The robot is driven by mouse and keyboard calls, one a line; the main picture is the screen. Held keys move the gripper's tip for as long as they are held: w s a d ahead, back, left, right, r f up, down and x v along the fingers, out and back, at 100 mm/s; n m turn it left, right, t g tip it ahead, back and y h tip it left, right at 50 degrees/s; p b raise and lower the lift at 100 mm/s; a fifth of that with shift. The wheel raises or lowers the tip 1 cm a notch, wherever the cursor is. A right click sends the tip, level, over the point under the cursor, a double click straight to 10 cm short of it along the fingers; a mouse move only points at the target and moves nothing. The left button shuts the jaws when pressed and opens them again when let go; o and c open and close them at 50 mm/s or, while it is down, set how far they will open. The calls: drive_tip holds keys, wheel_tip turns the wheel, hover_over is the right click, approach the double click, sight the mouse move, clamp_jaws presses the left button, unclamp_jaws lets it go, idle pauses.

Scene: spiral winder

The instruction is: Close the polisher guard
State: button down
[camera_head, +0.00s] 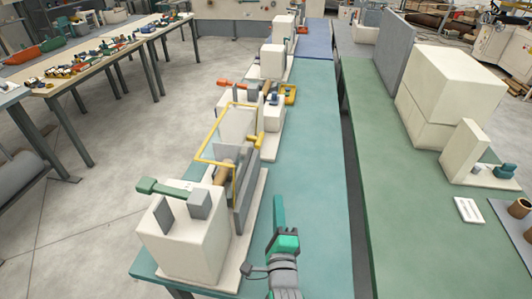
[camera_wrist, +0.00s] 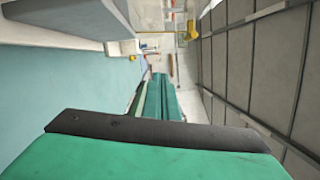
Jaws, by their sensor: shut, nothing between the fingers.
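The polisher stands on the left part of the teal bench in the head view, with a cream block (camera_head: 187,240) at its near end. Its guard (camera_head: 203,160) has a yellow frame with see-through panels and stands tilted up above a brown roller (camera_head: 224,172). A yellow handle (camera_head: 256,140) sticks out at its right. My gripper (camera_head: 278,207) is shut and empty, to the right of the polisher and apart from the guard. Its green finger (camera_wrist: 150,160) fills the bottom of the wrist view. A small yellow part (camera_wrist: 191,30) shows there; I cannot tell which.
A grey upright plate (camera_head: 250,190) stands between the guard and my gripper. Other cream machines (camera_head: 273,62) stand farther along the bench. The teal bench top (camera_head: 315,150) beyond my gripper is clear.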

drive_tip(key=w+a+r+m, duration=0.1)
drive_tip(key=w+r, duration=0.3)
drive_tip(key=w, duration=0.3)
drive_tip(key=w+a+r+m, duration=0.1)
drive_tip(key=w+r, duration=0.3)
drive_tip(key=w, duration=0.3)
drive_tip(key=shift+w, duration=0.15)
